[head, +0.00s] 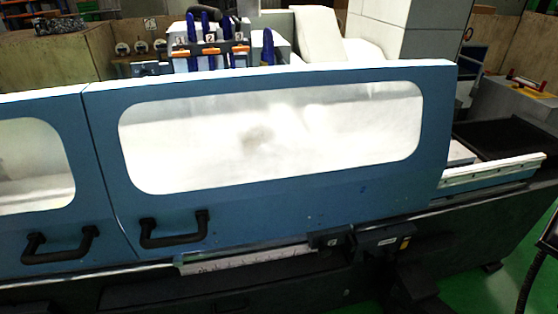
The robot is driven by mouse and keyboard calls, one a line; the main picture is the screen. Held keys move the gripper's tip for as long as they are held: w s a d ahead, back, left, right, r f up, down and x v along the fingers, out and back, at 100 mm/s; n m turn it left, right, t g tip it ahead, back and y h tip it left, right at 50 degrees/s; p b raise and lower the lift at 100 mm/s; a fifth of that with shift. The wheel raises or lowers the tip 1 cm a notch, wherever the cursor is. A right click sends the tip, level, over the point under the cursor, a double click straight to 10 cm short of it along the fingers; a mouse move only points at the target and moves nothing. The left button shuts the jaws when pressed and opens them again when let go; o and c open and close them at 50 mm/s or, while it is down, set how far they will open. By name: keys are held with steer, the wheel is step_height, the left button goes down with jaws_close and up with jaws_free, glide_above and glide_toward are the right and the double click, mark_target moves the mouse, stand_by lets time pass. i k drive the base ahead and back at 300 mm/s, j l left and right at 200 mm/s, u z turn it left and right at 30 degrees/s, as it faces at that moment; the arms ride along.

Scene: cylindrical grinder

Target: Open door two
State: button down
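Two blue doors with windows stand side by side on the front of the grinder. The right door (280,213) fills the middle of the head view and has a long pale window (280,135). Its black handle (174,240) is at its lower left corner. The left door (90,190) is cut off by the picture's left edge. Its black handle (60,257) is at its lower right. A narrow seam runs between the doors, and they meet edge to edge. No label shows which is door two. My gripper is not in view.
Right of the doors is an open stretch with a dark bed (500,138) and a pale rail (495,177). A ledge with a metal scale (250,260) and a dark box (375,238) sit below. Green floor (500,270) shows at lower right, with a black cable (527,275).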

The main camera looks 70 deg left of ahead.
mark_target(183, 176)
steer(key=u, duration=2.55)
